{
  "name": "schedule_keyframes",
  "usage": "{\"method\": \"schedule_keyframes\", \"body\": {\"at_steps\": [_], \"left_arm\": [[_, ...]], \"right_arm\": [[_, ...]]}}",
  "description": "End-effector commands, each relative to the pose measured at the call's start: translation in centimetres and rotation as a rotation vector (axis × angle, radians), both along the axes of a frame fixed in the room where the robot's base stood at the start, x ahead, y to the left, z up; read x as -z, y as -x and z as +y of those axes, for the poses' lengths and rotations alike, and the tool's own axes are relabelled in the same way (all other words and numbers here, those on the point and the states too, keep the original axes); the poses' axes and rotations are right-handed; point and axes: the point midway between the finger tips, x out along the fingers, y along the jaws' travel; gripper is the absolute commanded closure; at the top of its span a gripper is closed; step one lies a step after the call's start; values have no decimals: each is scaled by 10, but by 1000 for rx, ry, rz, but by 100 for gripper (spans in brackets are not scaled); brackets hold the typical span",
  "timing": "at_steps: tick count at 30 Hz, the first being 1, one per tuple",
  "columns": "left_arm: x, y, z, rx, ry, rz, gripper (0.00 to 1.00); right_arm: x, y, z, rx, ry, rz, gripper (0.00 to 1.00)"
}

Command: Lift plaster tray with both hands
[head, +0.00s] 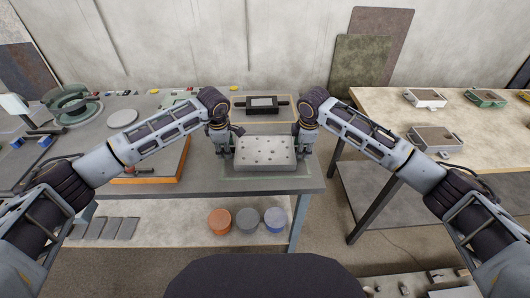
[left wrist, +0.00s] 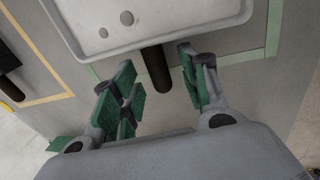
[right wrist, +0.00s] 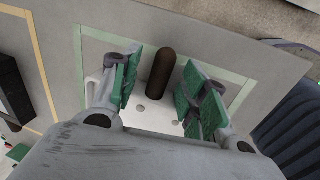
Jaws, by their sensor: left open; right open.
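The plaster tray (head: 265,152) is a pale, shallow tray with several dark spots, lying on the grey table inside a green taped outline. A dark handle shows at its edge in the left wrist view (left wrist: 156,70), and another in the right wrist view (right wrist: 161,72). My left gripper (left wrist: 155,82) is open, with its green-padded fingers on either side of the left handle and apart from it. My right gripper (right wrist: 158,78) is open, with the right handle between its fingers. In the head view the grippers are at the tray's two sides, partly hidden by my wrists.
A black mould-like block (head: 262,104) sits behind the tray in a yellow taped outline. An orange-edged board (head: 150,165) lies to the left. Coloured tubs (head: 247,221) stand on the lower shelf. A second table (head: 445,112) with several small boxes stands at right.

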Motion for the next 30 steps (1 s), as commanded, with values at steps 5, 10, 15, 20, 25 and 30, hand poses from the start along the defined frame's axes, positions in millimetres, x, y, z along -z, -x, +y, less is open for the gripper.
{"method": "schedule_keyframes", "body": {"at_steps": [5, 10, 15, 20, 25, 30], "left_arm": [[7, -1, 0, 0, 0, -1, 56], [8, -2, 0, 0, 0, -1, 56], [7, -2, 0, 0, 0, -1, 61], [7, -2, 0, 0, 0, -1, 81], [7, -2, 0, 0, 0, -1, 100], [7, -2, 0, 0, 0, -1, 100]], "right_arm": [[7, -1, 0, -1, 0, 0, 56], [7, -2, 0, -1, 0, -1, 56], [7, -2, 0, -1, 0, -1, 61], [7, -1, 0, -1, 0, -1, 81], [7, -1, 0, -1, 0, -1, 100], [7, -2, 0, 0, 0, -1, 100]]}}
